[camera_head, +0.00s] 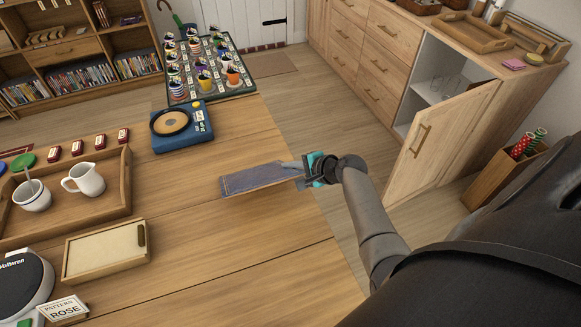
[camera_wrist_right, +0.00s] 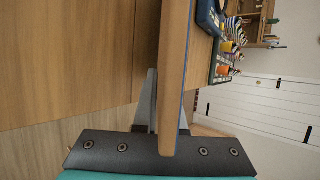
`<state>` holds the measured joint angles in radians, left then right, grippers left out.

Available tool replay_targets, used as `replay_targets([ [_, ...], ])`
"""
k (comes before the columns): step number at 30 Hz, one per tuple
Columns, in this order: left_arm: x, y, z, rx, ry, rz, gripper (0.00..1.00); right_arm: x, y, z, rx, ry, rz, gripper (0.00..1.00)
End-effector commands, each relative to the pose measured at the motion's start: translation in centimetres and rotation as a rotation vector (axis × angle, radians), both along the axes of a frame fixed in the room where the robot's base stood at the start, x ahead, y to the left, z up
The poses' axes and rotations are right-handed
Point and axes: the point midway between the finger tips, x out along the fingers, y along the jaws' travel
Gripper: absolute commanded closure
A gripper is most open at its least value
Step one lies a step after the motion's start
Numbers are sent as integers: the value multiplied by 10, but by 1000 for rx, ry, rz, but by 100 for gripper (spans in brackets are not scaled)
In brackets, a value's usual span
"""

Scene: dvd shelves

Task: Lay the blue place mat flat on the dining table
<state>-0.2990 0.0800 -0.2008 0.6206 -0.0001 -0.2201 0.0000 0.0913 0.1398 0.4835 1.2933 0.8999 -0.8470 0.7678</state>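The blue place mat (camera_head: 255,178) is a flat, dark blue-grey rectangle with brown edges, at the right edge of the dining table (camera_head: 230,240). My right gripper (camera_head: 306,172) holds it by its right end. In the right wrist view the mat (camera_wrist_right: 176,60) shows edge-on as a brown strip with a thin blue line, between the fingers of the gripper (camera_wrist_right: 165,115). Whether the mat touches the tabletop or hovers just above it I cannot tell. My left gripper is not in view.
A wooden tray (camera_head: 126,180) with a jug and cup, a lidded wooden box (camera_head: 104,252) and a blue device (camera_head: 181,126) stand left of the mat. A rack of colourful cups (camera_head: 240,88) is beyond. The front middle of the table is clear. An open cabinet door (camera_head: 440,138) is right.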

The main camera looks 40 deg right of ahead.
Motion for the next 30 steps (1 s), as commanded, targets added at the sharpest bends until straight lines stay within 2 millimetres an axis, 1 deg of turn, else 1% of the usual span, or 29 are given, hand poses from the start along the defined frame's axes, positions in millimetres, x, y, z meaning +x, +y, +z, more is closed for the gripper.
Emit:
replay_targets([
  [1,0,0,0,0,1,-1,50,0,0,1,0,-1,0,86],
  [6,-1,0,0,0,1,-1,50,0,0,1,-1,-1,0,67],
  [9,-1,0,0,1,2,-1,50,0,0,1,-1,0,1,58],
  [16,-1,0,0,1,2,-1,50,-1,0,0,-1,2,1,58],
  [20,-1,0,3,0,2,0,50,-6,-2,4,-2,2,1,58],
  [23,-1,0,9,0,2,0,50,-15,-4,12,-4,2,-1,58],
  [26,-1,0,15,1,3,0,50,-29,-8,24,-3,2,0,58],
  [30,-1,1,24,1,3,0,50,-52,-13,41,-4,2,0,58],
])
